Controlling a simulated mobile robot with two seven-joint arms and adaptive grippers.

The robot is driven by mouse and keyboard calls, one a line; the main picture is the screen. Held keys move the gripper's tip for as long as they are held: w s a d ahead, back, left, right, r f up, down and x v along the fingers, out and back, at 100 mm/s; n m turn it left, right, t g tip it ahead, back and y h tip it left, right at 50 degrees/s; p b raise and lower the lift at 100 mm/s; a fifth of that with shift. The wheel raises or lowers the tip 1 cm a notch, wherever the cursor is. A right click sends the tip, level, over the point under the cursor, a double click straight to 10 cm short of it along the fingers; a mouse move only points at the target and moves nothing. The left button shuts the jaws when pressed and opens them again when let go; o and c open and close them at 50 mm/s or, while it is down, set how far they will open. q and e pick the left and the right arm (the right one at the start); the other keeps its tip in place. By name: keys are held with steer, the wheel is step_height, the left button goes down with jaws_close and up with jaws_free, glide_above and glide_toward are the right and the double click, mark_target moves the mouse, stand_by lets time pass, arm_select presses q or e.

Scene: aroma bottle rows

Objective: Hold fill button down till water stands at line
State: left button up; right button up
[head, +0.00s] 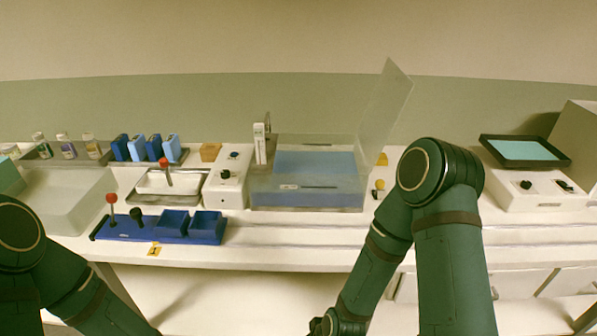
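A clear-walled tank (262,190) stands at the middle of the bench with blue water (315,162) in it. A dark line with a small pale label shows on its front; I cannot tell the water level against it. A white control box (229,178) with two dark knobs or buttons stands at its left. A small yellow knob (379,184) shows at its right, partly behind my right arm. I cannot tell which of these is the fill button.
A clear panel (385,105) stands tilted up at the tank's right. A blue tray (160,228) with a red-knobbed lever lies front left. Behind it are blue packs (136,148) and several bottles (66,146). A dark tray (525,151) and a white box are at right.

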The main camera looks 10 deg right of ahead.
arm_select(q)
steer(key=shift+o, duration=0.2)
jaws_close()
stand_by(1.2)
